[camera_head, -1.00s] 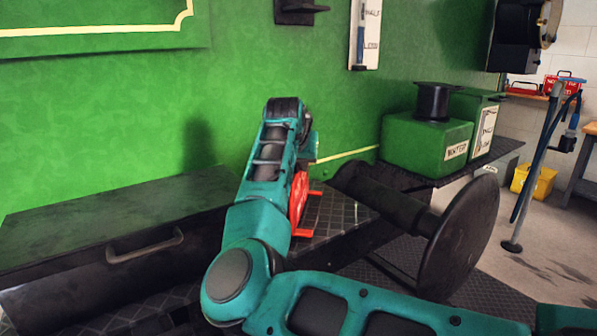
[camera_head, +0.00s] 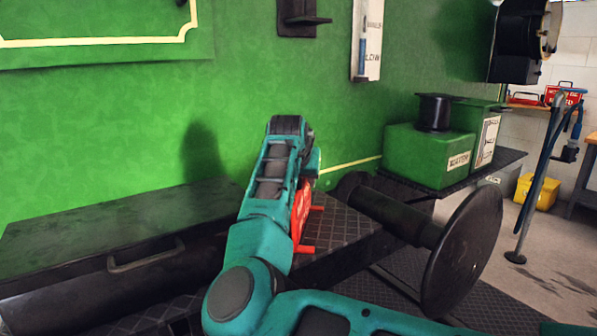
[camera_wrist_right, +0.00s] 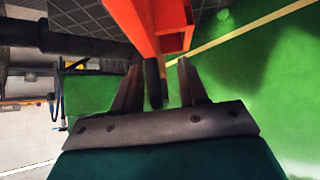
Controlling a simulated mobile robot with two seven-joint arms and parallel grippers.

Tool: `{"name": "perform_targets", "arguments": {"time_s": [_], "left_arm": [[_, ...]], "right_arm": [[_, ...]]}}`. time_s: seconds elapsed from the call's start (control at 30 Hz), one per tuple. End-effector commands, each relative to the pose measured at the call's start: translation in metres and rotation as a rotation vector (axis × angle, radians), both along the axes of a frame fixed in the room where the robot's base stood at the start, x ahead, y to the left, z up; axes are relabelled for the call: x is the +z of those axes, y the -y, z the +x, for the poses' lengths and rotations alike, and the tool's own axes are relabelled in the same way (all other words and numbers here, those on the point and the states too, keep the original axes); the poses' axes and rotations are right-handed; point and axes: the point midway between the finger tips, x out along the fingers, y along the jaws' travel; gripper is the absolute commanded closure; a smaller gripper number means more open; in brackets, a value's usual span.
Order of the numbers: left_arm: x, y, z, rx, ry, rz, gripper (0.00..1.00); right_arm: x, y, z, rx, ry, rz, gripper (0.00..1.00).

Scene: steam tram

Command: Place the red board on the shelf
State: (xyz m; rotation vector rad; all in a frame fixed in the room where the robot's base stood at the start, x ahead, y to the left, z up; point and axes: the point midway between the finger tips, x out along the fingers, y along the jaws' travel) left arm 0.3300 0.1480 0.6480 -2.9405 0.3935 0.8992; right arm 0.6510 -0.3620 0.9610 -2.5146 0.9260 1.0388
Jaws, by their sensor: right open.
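A red board (camera_head: 304,216) shows in part in the head view, above the dark tread-plate step, mostly hidden behind my right forearm. In the right wrist view a red, angular piece (camera_wrist_right: 150,22) comes in from the top, with a dark end pointing at my fingers. My right gripper (camera_wrist_right: 157,75) is open, with its two fingers on either side of that dark end; whether they touch it I cannot tell. In the head view the right gripper is hidden behind the forearm. A dark shelf (camera_head: 510,160) runs along the green wall at right. My left gripper is not in view.
Green boxes (camera_head: 425,160) with a black cylinder stand on the dark shelf. A large black buffer disc (camera_head: 465,250) juts out in front of it. A black lidded box with a handle (camera_head: 145,257) is at left. The green wall (camera_head: 110,120) is close behind my arm.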

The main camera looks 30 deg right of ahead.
Motion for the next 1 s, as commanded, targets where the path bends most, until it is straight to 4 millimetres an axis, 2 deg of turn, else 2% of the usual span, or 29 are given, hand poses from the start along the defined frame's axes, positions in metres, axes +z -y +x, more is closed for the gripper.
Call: {"name": "perform_targets", "arguments": {"time_s": [0.27,0.5,0.63,0.8,1.0], "left_arm": [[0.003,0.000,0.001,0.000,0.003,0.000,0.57],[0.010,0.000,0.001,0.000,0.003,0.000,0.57],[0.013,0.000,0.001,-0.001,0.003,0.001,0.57],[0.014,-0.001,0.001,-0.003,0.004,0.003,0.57],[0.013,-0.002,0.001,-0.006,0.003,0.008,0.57]], "right_arm": [[0.018,-0.011,-0.015,-0.002,0.000,-0.005,0.58],[0.058,-0.036,-0.043,-0.001,0.002,-0.002,0.58],[0.073,-0.046,-0.054,0.000,0.002,-0.002,0.58],[0.082,-0.053,-0.063,0.000,0.000,0.000,0.58],[0.084,-0.055,-0.064,0.001,-0.001,0.000,0.58]]}}
